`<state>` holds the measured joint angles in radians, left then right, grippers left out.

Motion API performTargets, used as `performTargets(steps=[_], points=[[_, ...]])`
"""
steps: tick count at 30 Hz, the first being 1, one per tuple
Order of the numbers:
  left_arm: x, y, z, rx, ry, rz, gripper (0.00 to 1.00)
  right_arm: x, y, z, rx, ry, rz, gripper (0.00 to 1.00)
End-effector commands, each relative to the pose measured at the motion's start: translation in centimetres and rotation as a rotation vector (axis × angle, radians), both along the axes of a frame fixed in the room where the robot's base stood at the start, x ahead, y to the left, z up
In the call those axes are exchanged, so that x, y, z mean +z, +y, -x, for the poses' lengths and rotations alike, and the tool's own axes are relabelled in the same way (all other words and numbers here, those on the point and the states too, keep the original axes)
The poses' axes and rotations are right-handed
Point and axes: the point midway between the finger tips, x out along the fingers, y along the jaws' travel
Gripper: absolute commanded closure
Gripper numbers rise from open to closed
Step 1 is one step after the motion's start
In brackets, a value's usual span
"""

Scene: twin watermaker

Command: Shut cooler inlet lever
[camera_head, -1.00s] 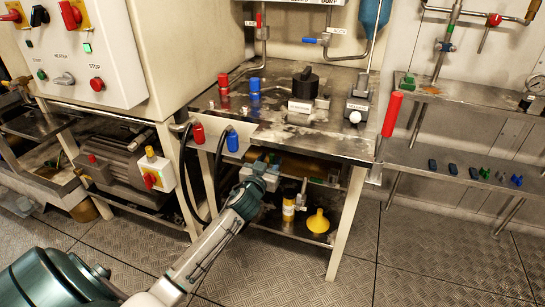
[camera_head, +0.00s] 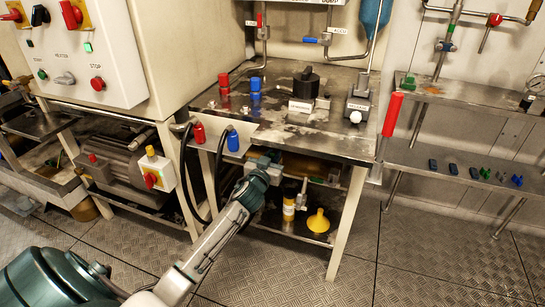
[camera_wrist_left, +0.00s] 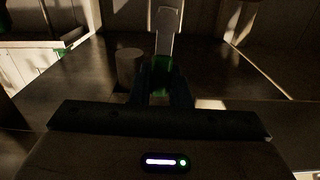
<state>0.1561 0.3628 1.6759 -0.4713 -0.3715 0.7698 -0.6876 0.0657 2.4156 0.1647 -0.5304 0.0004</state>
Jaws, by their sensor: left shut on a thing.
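My left gripper (camera_head: 266,160) reaches under the front edge of the steel workbench, just above the lower shelf. The left wrist view shows its dark fingers (camera_wrist_left: 165,84) shut on a small green piece (camera_wrist_left: 162,63). A flat pale metal strip (camera_wrist_left: 166,28) runs away from that green piece, and together they look like a lever with a green grip. In the head view the gripper and the bench hide this lever. How far it is turned cannot be told. My right gripper is in neither view.
The steel workbench (camera_head: 300,138) stands over my gripper. Red (camera_head: 199,133) and blue (camera_head: 233,141) hose fittings hang at its front left. A yellow funnel (camera_head: 318,222) and a yellow bottle (camera_head: 288,208) stand on the lower shelf. A short dark cylinder (camera_wrist_left: 129,66) is beside my fingers.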

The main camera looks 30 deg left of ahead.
Motion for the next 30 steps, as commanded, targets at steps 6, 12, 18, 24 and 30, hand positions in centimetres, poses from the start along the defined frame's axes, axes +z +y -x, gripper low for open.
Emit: performTargets(steps=[6, 12, 18, 24, 30], points=[[0.0, -0.3, -0.1, 0.000, 0.011, -0.042, 1.00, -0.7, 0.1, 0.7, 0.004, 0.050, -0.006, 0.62], [0.0, -0.9, -0.2, 0.000, 0.038, -0.153, 1.00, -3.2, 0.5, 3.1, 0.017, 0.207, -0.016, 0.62], [-0.3, -1.9, -0.5, 0.000, 0.079, -0.322, 1.00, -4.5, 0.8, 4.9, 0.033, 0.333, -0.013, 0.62], [-0.8, -2.8, -0.7, 0.000, 0.123, -0.509, 1.00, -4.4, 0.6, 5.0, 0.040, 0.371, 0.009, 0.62], [-1.5, -3.6, -0.9, 0.000, 0.168, -0.696, 1.00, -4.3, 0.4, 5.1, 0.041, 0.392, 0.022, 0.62]])
